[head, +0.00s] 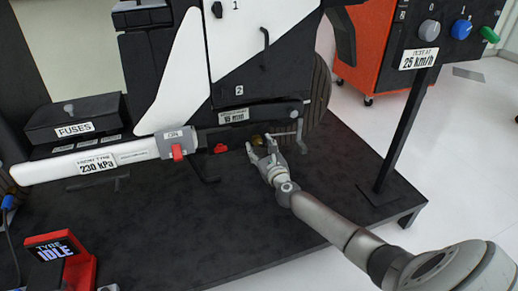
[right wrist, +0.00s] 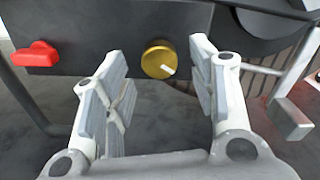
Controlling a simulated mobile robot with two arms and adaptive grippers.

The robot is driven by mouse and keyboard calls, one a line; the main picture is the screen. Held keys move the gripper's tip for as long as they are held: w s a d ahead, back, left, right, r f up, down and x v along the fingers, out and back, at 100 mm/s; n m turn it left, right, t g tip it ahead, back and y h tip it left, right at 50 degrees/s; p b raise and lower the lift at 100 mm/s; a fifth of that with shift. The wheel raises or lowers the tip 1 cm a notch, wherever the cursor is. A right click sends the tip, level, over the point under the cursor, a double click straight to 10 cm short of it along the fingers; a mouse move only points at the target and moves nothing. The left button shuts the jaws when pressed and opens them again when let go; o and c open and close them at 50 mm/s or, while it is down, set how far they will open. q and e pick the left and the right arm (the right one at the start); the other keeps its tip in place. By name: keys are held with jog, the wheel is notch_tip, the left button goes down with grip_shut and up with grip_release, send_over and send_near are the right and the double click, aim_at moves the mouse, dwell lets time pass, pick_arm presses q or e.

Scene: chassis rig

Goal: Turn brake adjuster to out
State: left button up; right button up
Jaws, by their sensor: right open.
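The brake adjuster appears to be the round gold knob (right wrist: 158,60) on the dark side panel, with a white mark toward its lower right. In the head view the knob (head: 257,140) shows partly behind my right gripper (head: 262,150). In the right wrist view my right gripper (right wrist: 160,86) is open, with one finger on each side of the knob. The knob lies beyond the fingertips, and I cannot tell whether they touch it. No "out" label is readable. My left gripper is not in view.
A red knob (right wrist: 35,55) sits left of the gold one. A bent metal bar (right wrist: 292,112) stands close to the right finger. A "15 mm" label (head: 234,116) is above. A post (head: 405,135) with a "25 km/h" panel stands on the platform's right.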

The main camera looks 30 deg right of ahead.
jog(key=shift+x, duration=0.9)
jog(key=shift+c, duration=0.4)
jog(key=c, duration=0.9)
